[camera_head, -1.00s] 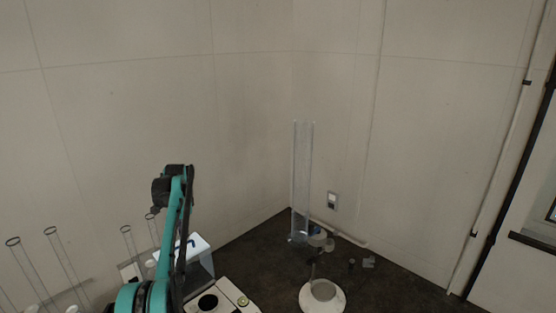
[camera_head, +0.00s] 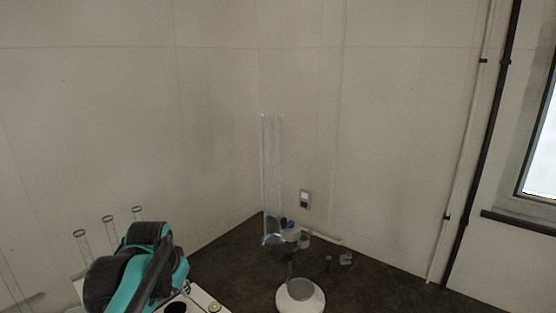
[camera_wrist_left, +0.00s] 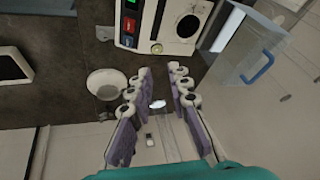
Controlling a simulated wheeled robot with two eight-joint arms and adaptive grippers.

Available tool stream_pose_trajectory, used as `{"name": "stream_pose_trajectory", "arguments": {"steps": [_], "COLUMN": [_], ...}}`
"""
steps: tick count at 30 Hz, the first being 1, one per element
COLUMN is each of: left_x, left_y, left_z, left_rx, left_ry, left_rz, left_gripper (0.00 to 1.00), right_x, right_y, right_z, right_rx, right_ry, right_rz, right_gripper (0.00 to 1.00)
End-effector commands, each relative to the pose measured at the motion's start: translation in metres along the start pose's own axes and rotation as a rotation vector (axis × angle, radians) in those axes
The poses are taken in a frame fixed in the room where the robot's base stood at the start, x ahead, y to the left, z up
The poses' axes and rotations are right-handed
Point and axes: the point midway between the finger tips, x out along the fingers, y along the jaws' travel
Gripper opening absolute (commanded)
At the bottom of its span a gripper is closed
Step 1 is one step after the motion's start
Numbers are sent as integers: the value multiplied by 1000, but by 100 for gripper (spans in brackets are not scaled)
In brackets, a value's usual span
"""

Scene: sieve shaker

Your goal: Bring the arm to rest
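My left arm (camera_head: 140,268), teal and black, fills the lower left of the head view, and its fingers cannot be made out there. In the left wrist view my left gripper (camera_wrist_left: 158,100) shows two fingers with purple pads and pale rounded joints. The fingers are apart with a clear gap and nothing held between them. My right arm and gripper are in neither current view.
Glass tubes (camera_head: 110,230) rise beside my left arm. The wrist view shows a white device with red and green displays (camera_wrist_left: 129,23) and a blue-handled clear box (camera_wrist_left: 240,55).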

Motion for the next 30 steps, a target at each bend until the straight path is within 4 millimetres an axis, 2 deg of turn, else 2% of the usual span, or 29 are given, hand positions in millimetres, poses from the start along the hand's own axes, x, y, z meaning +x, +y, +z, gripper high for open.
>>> {"name": "stream_pose_trajectory", "arguments": {"steps": [1,5,9,12,15,18,21,30], "left_x": [7,19,40,56,71,81,85,85], "left_y": [16,48,81,100,115,123,127,128], "left_z": [23,72,127,162,188,205,212,212], "left_rx": [-20,-83,-149,-192,-227,-249,-260,-262], "left_ry": [17,64,114,145,169,183,191,192], "left_rz": [2,9,21,31,40,46,50,50], "left_gripper": [18,18,18,18,18,18,18,18], "right_x": [10,23,36,44,50,53,54,53], "right_y": [0,0,0,0,0,0,0,0], "right_z": [7,16,26,32,36,38,38,38], "right_rx": [0,0,0,0,0,0,0,0], "right_ry": [0,0,0,0,0,0,0,0], "right_rz": [0,0,0,0,0,0,0,0], "right_gripper": [40,40,40,40,40,40,40,40]}}
